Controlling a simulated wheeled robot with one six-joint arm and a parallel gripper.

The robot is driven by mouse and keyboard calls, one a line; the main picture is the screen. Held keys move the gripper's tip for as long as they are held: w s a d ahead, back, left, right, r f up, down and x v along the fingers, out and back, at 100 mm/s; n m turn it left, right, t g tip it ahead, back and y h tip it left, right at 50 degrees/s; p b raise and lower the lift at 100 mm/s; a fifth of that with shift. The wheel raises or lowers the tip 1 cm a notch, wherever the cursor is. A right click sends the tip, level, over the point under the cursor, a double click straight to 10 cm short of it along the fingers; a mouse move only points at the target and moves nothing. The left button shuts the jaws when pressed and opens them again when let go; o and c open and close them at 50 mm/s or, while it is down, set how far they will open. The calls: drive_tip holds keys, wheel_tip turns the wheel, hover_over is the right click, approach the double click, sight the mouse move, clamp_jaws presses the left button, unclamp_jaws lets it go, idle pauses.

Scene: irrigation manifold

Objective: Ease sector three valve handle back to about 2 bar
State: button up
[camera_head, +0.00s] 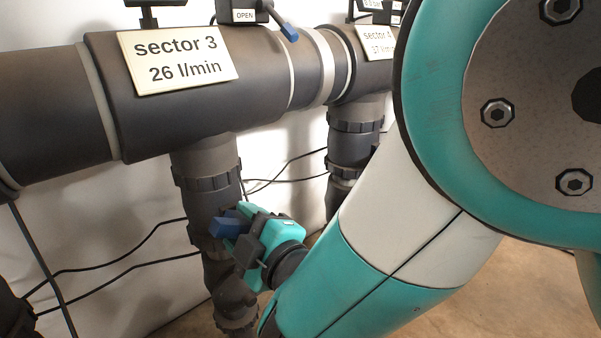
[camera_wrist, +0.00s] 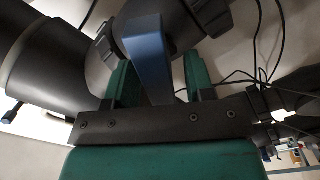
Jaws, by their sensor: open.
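The sector 3 sign (camera_head: 180,58), reading 26 l/min, is on the thick dark horizontal pipe. Below it, a dark vertical branch pipe (camera_head: 207,195) carries a blue valve handle (camera_head: 230,222). My gripper (camera_head: 240,238) is at this handle, partly hiding the valve behind it. In the wrist view the blue handle (camera_wrist: 148,50) stands between the two green fingers of my gripper (camera_wrist: 156,78), with a gap visible on its right side. The jaws are open around it. Whether either finger touches it I cannot tell. No pressure reading for sector 3 is visible.
A sector 4 sign (camera_head: 376,42), partly hidden by my arm, and its branch pipe (camera_head: 354,145) are to the right. A box marked OPEN (camera_head: 243,15) with a blue lever (camera_head: 289,33) sits above the main pipe. Thin black cables run along the pale wall behind.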

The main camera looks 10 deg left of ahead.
drive_tip(key=c, duration=0.9)
drive_tip(key=o, duration=0.9)
drive_tip(key=shift+b, duration=0.3)
